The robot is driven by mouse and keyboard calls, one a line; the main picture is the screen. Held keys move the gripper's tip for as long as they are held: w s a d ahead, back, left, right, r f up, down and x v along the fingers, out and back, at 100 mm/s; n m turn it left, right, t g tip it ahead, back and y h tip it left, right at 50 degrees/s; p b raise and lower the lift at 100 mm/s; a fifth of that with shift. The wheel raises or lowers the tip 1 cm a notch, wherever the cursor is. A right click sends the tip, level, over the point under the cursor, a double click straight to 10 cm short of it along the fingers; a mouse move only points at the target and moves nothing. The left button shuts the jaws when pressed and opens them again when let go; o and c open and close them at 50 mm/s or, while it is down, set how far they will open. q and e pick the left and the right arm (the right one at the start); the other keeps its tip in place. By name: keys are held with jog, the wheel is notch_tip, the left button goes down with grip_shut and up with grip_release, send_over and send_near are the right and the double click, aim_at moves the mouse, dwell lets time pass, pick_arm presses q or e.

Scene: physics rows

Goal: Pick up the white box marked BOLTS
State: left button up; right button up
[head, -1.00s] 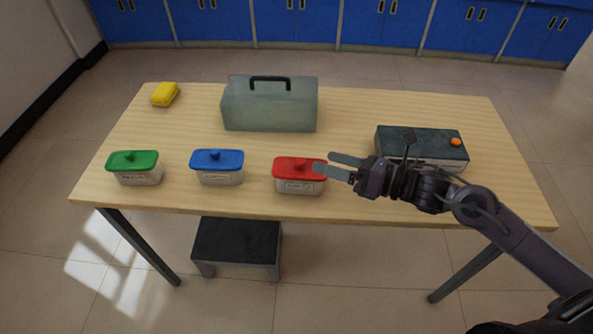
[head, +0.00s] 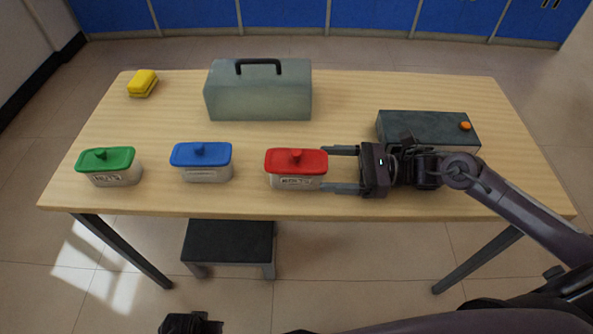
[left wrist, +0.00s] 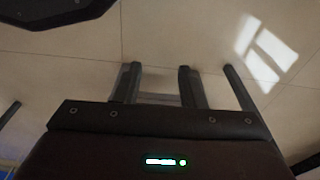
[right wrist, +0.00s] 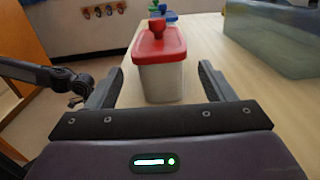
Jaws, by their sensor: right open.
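The white box with a red lid (head: 296,181) stands upright near the table's front edge; its small front label looks like BOLTS. It also shows in the right wrist view (right wrist: 162,82), straight ahead between the fingertips. My right gripper (head: 341,169) is open at the box's right side, with its fingers pointing left and their tips at or close to the box's right end. I cannot tell whether they touch it. My left gripper (left wrist: 158,78) is over the floor, its fingers apart with nothing held between them.
A blue-lidded box (head: 202,173) and a green-lidded box (head: 112,178) stand to the left on the wooden table (head: 345,105). A grey toolbox (head: 258,98) is behind, a yellow item (head: 143,83) at back left. A dark case (head: 425,128) lies behind my right arm.

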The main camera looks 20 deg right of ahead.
aim_at(303, 165)
jog(key=x, duration=0.6)
jog(key=shift+r, duration=0.1)
jog(key=shift+w+a+p, duration=0.15)
jog(key=shift+a+p, duration=0.1)
jog(key=shift+p, duration=0.05)
pick_arm(q)
jog(key=shift+s+a+f, duration=0.15)
jog(key=shift+s+f, duration=0.05)
jog(key=shift+f, duration=0.3)
jog(key=shift+s+a+f, duration=0.1)
jog(key=shift+s+f, duration=0.05)
jog(key=shift+f, duration=0.3)
pick_arm(e)
jog(key=shift+c, duration=0.4)
jog(key=c, duration=1.4)
pick_arm(q)
jog(key=shift+w+r, duration=0.2)
jog(key=shift+w, duration=0.25)
pick_arm(e)
jog(key=shift+c, duration=0.4)
jog(key=shift+r, duration=0.1)
jog(key=shift+c, duration=0.2)
